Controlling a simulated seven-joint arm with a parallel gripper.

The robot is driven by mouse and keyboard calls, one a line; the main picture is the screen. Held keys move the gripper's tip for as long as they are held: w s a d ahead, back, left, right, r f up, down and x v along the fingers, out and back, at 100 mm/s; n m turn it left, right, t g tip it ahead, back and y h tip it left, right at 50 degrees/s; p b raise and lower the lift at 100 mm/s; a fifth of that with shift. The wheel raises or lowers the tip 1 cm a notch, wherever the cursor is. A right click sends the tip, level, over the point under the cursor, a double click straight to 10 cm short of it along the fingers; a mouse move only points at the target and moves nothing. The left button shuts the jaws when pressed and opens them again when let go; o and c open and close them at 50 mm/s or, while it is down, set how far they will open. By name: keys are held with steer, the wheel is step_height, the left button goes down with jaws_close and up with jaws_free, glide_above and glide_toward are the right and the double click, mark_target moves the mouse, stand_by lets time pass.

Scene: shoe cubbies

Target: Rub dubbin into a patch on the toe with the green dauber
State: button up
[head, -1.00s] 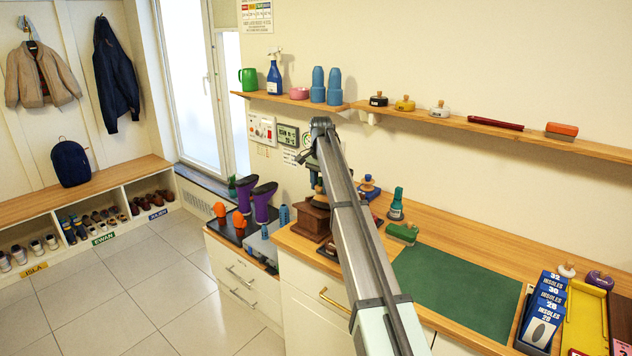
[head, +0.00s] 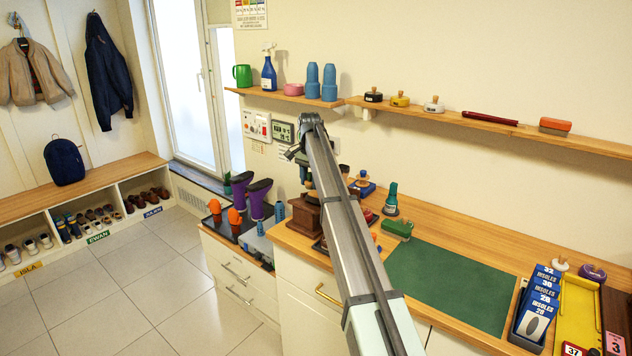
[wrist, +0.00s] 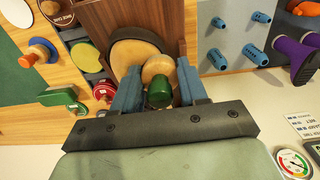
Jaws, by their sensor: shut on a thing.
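In the wrist view my gripper (wrist: 157,88) has its two blue fingers shut on the green dauber. The dauber shows a rounded green end (wrist: 158,96) towards me and a pale wooden knob (wrist: 159,68) beyond it. It is over the brown wooden box (wrist: 150,15). In the head view the box (head: 304,214) stands on the counter, partly behind my arm, which also largely hides the gripper.
A green brush (wrist: 58,97), a red tin (wrist: 103,90) and a blue-based knobbed dauber (wrist: 38,52) lie left of the box in the wrist view. A grey tray with blue pegs (wrist: 235,40) is at right. The green mat (head: 450,285) is clear.

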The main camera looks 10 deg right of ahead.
steer(key=shift+s+r, duration=0.1)
steer(key=shift+r, duration=4)
